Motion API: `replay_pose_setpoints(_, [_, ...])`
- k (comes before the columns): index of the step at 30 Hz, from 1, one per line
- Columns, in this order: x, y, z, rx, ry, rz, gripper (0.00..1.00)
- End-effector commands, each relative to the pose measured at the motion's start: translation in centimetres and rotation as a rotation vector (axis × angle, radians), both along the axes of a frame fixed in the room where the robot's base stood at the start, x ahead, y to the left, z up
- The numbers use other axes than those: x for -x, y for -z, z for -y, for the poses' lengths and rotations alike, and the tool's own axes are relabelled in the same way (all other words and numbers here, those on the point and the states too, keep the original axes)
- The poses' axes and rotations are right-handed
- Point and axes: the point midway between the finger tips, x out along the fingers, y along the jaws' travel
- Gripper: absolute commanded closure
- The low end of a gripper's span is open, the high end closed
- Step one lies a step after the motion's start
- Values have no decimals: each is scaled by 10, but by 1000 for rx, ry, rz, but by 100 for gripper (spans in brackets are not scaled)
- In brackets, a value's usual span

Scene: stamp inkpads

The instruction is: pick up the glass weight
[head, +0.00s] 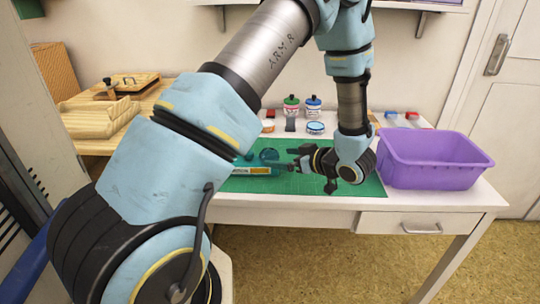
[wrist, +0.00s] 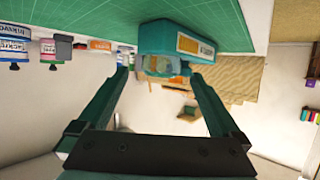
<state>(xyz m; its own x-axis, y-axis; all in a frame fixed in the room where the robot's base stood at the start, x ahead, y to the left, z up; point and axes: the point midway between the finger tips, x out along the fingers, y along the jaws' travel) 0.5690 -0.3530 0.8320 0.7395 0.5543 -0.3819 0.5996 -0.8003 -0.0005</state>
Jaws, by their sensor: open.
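The glass weight looks like a clear, rounded teal piece (head: 269,155) on the green mat (head: 345,188). In the wrist view, which is upside down, a clear rounded piece (wrist: 160,65) shows between my fingertips, against the teal box. My gripper (head: 293,167) is low over the mat, pointing left, with the glass just to its left. In the wrist view my gripper (wrist: 156,72) has its fingers wide apart and nothing is clamped between them. I cannot tell how far the glass lies from the fingertips.
A teal box with an orange label (head: 245,171) lies beside the glass; it also shows in the wrist view (wrist: 180,36). Ink bottles (head: 291,106) and small pads stand behind. A purple bin (head: 432,160) is at the right. Wooden trays (head: 97,117) are at the left.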

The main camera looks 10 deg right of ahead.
Motion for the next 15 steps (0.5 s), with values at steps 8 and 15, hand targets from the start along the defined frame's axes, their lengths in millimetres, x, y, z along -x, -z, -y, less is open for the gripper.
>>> replay_pose_setpoints(8, [-28, 9, -24, -2, -2, -1, 0])
replay_pose_setpoints(15, [-31, 12, -26, 0, 1, 1, 0])
